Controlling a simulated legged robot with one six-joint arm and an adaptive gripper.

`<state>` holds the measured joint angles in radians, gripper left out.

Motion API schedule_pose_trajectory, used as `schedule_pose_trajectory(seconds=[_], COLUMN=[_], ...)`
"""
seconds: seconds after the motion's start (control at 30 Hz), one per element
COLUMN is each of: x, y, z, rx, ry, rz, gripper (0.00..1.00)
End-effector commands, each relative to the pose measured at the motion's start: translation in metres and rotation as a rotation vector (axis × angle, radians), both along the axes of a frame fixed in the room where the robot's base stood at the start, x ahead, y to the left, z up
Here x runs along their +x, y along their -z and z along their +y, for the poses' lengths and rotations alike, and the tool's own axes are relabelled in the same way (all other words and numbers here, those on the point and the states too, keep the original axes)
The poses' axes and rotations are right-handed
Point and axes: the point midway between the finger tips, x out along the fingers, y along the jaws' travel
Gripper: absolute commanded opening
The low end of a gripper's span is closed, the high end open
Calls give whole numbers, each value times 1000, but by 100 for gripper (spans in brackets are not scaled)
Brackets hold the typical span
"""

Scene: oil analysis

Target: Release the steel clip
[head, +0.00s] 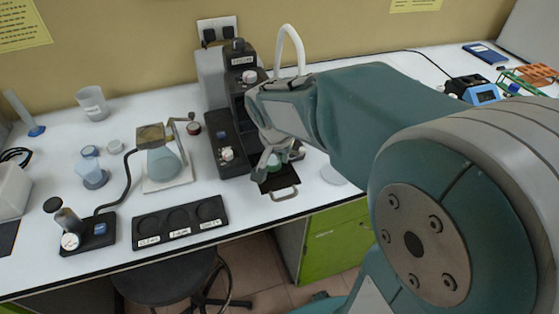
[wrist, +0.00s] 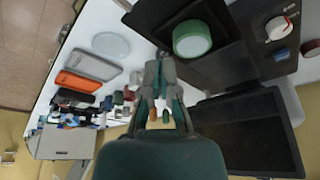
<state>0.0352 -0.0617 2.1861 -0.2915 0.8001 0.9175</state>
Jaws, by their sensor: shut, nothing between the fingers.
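I cannot pick out a steel clip for certain in either view. My gripper (head: 268,165) is low at the front of the black instrument (head: 229,142), over its black tray (head: 276,182) with a metal loop handle (head: 284,194). A round green-topped piece (wrist: 192,38) sits on the tray; in the head view my fingers partly hide it. In the wrist view my gripper (wrist: 159,70) has its fingertips together, with nothing between them. It is beside the green piece, apart from it in that view.
A flask (head: 163,163) stands on a white plate, with a brown block and a red-knobbed lever above it. A black three-well holder (head: 180,219) lies near the front edge. A gauge unit (head: 89,232) is at left. A pale disc (head: 333,175) lies right of the tray.

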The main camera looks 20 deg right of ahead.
Motion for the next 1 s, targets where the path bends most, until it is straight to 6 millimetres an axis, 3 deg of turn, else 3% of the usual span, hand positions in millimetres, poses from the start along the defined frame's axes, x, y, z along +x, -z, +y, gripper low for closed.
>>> schedule_pose_trajectory(seconds=[0.43, 1.0], x=[-15, -17], y=[-66, -72], z=[25, 22], rx=[-9, -5], ry=[0, 2], rz=[-4, -1], gripper=[0, 0])
